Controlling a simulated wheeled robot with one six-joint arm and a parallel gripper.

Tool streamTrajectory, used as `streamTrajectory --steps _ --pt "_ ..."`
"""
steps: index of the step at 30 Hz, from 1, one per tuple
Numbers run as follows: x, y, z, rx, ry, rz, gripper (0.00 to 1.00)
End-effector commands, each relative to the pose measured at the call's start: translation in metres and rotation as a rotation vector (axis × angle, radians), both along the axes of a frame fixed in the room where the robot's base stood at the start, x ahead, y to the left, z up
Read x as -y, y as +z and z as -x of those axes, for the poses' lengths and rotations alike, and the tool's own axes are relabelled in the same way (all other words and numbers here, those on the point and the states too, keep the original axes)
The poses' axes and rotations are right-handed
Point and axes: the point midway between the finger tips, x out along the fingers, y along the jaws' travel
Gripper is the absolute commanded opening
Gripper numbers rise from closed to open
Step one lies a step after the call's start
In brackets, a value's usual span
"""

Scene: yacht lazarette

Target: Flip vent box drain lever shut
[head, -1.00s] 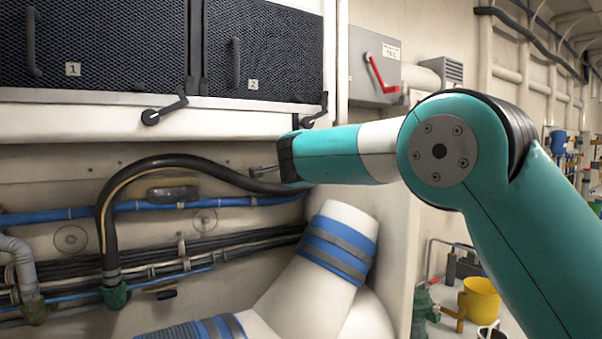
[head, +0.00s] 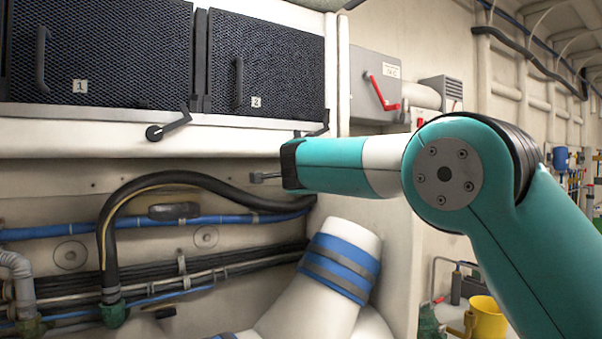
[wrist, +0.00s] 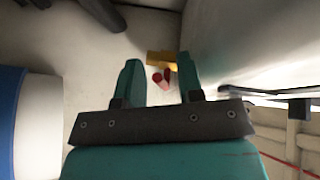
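Two black levers hang under the white ledge in the head view. The left one (head: 168,127) is below panel 1, its handle slanting up to the right. The other (head: 321,127) is below panel 2, partly hidden behind my arm. A red lever (head: 382,92) slants down to the right on a labelled grey wall box (head: 372,72). No legible label tells which is the drain lever. My gripper (head: 266,178) is below the ledge, left of and lower than the panel 2 lever. In the wrist view my gripper (wrist: 158,65) has its fingers apart, with nothing held.
Dark mesh panels 1 (head: 100,50) and 2 (head: 270,65) sit above the ledge. A black hose (head: 165,178) arches close to my gripper. A white pipe with blue bands (head: 340,265) rises below it. A yellow bucket (head: 487,320) stands at lower right.

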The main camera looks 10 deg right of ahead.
Motion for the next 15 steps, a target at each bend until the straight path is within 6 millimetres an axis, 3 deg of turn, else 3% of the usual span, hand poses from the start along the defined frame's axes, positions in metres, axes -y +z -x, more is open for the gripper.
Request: streamTrajectory --steps 15 --pt "-0.0006 -0.0005 -0.0001 0.008 0.001 0.025 0.34"
